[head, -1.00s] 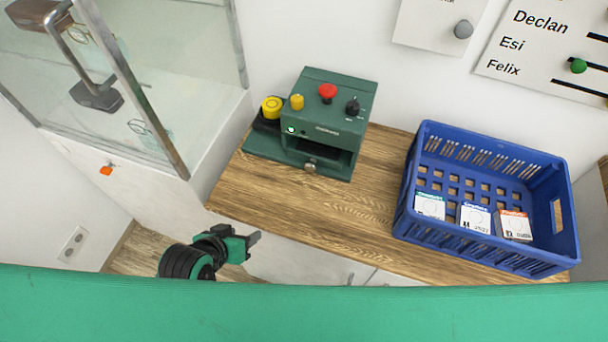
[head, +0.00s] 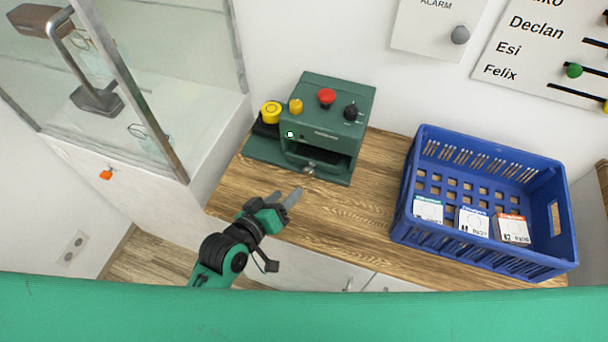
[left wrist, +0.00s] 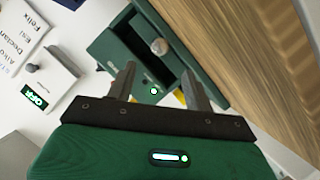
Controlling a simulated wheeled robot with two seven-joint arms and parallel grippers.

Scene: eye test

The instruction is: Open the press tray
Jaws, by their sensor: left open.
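The green press (head: 322,112) stands at the back of the wooden counter, with a red button, a yellow button and a black knob on top. Its front has a dark slot low down, and a small round metal tray knob (head: 309,170) sits in front of it. The tray itself is mostly hidden inside the press. My left gripper (head: 287,198) is open and empty over the counter's front part, apart from the knob and in front of it. In the left wrist view the tray knob (left wrist: 159,46) shows beyond the open fingers, roughly centred between them. My right gripper is not in view.
A blue crate (head: 400,225) with several small boxes stands right of the press. A yellow round button (head: 271,112) sits at the press's left. A glass display case (head: 165,120) rises at the left. The counter (head: 345,218) between my left gripper and the crate is clear.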

